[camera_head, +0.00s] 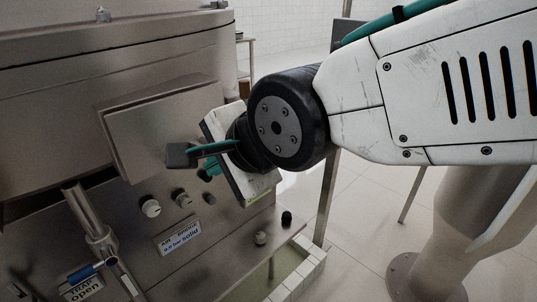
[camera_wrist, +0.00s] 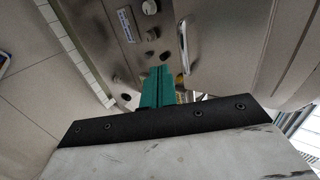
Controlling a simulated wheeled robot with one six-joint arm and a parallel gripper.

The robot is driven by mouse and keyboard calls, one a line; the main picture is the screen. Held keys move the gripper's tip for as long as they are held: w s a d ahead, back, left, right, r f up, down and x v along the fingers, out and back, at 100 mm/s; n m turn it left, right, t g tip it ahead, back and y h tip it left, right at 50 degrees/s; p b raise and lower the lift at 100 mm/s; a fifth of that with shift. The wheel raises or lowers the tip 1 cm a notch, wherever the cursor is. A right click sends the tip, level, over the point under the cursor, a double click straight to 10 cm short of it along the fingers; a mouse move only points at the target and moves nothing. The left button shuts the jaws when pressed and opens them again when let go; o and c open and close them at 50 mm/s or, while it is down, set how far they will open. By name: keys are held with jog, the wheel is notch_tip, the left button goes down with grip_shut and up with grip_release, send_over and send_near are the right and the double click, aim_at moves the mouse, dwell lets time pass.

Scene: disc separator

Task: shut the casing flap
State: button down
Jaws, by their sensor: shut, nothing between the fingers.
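The casing flap (camera_head: 150,125) is a flat grey metal panel on the front of the steel casing, and it shows left of my gripper in the head view. In the wrist view, a metal panel (camera_wrist: 222,40) with a long bar handle (camera_wrist: 184,46) stands above and right of the fingers; it appears to be the same flap. The flap looks proud of the casing, but I cannot tell how far it is ajar. My gripper (camera_head: 209,170) is shut and empty near the flap's lower right edge. Its green fingers (camera_wrist: 157,86) are together. Contact with the flap is unclear.
Knobs (camera_head: 151,208) and a label plate (camera_head: 179,236) sit on the panel below the flap. A metal pipe with a blue-handled valve (camera_head: 92,270) stands at lower left. A tiled curb (camera_head: 300,268) edges the machine. The tiled floor (camera_head: 355,215) to the right has free room.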

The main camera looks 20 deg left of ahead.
aim_at(184, 134)
jog(key=s+d+r, duration=0.2)
jog(key=s+d, duration=0.2)
jog(key=d, duration=0.3)
notch_tip(184, 134, up, 7)
jog(key=w+a, duration=0.1)
jog(key=a, duration=0.1)
jog(key=x, duration=1.3)
jog(key=shift+w+a, duration=0.2)
jog(key=shift+w, duration=0.2)
jog(key=shift+f, duration=0.1)
